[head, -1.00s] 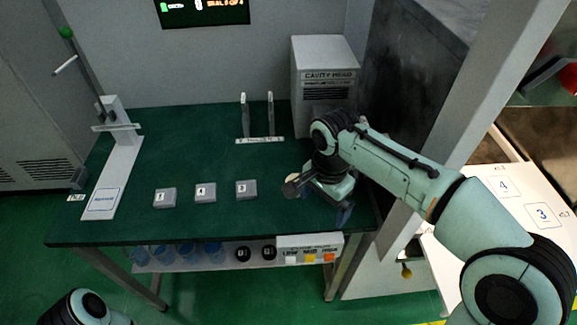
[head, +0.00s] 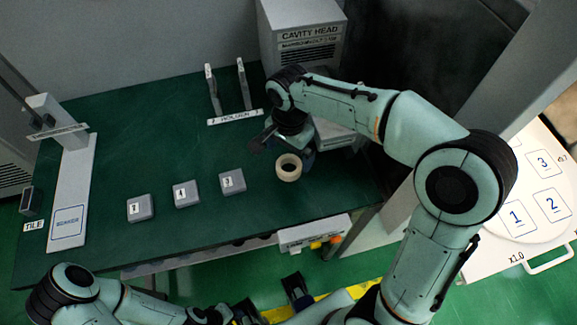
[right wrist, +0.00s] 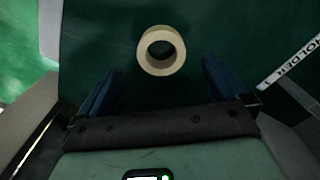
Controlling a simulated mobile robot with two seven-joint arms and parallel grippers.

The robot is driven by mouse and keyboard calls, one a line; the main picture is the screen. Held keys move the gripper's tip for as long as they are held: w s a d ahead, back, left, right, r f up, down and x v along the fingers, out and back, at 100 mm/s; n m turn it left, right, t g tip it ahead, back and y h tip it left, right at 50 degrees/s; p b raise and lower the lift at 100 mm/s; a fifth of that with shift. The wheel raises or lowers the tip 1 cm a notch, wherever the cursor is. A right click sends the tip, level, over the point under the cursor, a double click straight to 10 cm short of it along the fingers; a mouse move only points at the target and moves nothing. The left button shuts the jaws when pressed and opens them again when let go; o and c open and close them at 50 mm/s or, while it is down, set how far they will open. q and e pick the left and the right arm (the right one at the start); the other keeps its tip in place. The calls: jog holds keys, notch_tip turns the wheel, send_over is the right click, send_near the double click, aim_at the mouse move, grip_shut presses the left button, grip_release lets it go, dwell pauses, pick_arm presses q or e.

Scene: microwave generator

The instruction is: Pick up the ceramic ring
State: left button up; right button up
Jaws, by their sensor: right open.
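The ceramic ring (head: 288,177) is a cream-coloured, thick-walled ring lying flat on the green table. My right gripper (head: 289,150) is just behind it in the head view, partly hidden by its own wrist. In the right wrist view the ring (right wrist: 161,69) lies ahead of and between the two blue fingers of my right gripper (right wrist: 158,72). The fingers are apart with nothing between them, and the ring appears untouched. My left arm is low at the bottom edge of the head view. Dark finger-like parts (head: 297,290) there are cut off by the frame, so its jaw state is unclear.
Several grey numbered blocks (head: 186,194) stand in a row left of the ring. A holder with two uprights (head: 244,86) and the cavity head box (head: 302,25) are behind. A white stand (head: 72,190) is at the left.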

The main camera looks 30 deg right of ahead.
aim_at(289, 164)
jog(key=shift+w+f+b, duration=0.1)
jog(key=shift+f+b, duration=0.25)
jog(key=shift+f, duration=2.7)
jog(key=c, duration=1.2)
